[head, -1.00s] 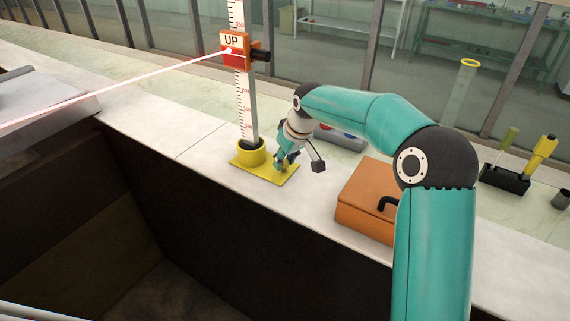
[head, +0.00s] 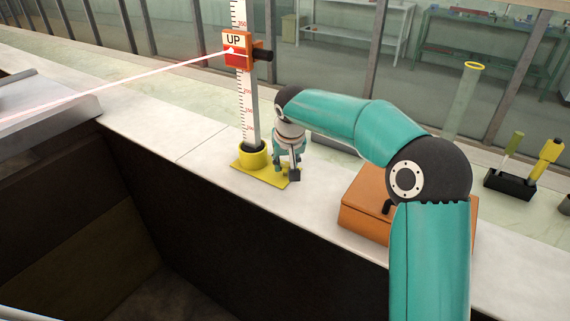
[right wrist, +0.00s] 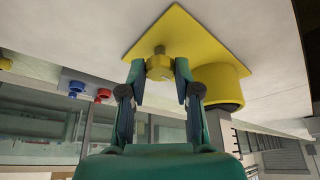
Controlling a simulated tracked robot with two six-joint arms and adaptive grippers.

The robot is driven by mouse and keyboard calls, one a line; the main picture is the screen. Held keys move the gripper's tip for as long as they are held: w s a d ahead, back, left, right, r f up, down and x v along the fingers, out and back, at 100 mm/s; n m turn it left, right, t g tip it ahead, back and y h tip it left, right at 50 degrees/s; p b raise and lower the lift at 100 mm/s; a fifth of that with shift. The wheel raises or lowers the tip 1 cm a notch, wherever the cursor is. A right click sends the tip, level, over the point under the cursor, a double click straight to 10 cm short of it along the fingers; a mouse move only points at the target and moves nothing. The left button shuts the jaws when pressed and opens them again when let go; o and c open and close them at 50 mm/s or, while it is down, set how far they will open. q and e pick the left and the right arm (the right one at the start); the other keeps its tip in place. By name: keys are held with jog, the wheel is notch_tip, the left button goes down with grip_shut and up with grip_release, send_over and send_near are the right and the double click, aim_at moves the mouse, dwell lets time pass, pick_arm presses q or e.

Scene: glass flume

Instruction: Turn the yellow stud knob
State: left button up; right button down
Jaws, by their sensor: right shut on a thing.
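The yellow stud knob (right wrist: 160,67) stands on the yellow base plate (right wrist: 178,38) of the upright scale, beside the round yellow collar (right wrist: 217,84). My right gripper (right wrist: 159,72) is shut on the knob, one fingertip on each side. In the head view the right gripper (head: 286,170) points down at the right part of the base plate (head: 250,170) and hides the knob. My left gripper is not in view.
The graduated staff (head: 250,105) rises close left of my right gripper, carrying an orange box (head: 238,55) marked UP. An orange case (head: 365,210) stands right on the ledge. Blue (right wrist: 76,87) and red (right wrist: 103,95) knobs lie behind. A dark pit opens in front.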

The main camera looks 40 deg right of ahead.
jog(key=c, duration=0.8)
grip_release()
jog(key=v, duration=1.2)
